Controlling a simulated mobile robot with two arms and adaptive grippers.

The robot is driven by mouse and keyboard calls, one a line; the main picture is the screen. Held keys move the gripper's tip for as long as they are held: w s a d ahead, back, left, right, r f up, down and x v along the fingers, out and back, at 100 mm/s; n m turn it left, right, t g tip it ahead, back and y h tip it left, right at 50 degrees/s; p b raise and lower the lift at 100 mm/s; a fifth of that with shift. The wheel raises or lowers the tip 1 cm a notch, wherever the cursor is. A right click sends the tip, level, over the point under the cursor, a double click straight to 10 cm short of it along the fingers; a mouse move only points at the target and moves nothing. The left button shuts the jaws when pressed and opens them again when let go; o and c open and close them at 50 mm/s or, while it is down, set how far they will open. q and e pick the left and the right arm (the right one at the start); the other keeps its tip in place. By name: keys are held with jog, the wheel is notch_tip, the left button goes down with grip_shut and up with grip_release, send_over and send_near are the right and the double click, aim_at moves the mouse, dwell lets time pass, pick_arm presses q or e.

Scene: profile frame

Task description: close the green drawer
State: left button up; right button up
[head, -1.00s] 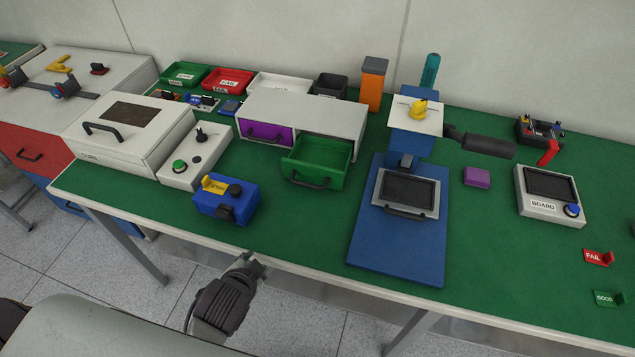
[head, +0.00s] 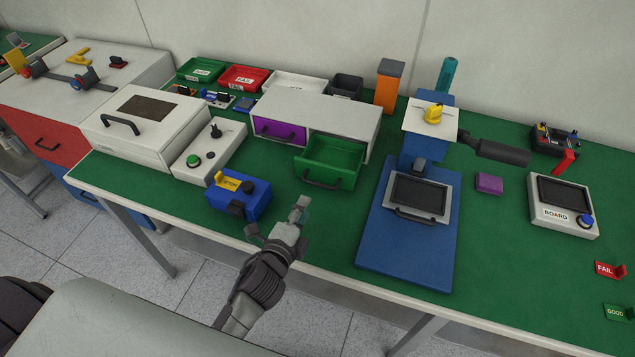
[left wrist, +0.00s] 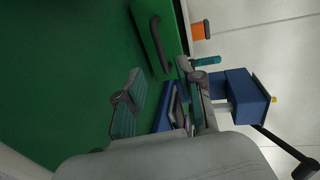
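The green drawer (head: 342,178) is pulled out of the right bay of a white two-drawer cabinet (head: 320,110). Its dark handle (head: 322,185) faces the table's front edge, and its inside looks empty. In the left wrist view the drawer front (left wrist: 146,25) and handle (left wrist: 158,45) show at the top, just beyond the fingers. My left gripper (head: 277,216) is open and empty, with fingers spread, near the table's front edge. It is in front of the drawer, slightly left and apart from it. It also shows in the left wrist view (left wrist: 160,70). My right gripper is not in view.
A blue box (head: 238,203) with a yellow label stands left of my left gripper. A blue press stand (head: 405,250) is right of the drawer. The cabinet's purple drawer (head: 280,131) is shut.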

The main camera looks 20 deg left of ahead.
aim_at(318, 183)
pick_arm(q)
jog(key=x, duration=1.1)
grip_shut()
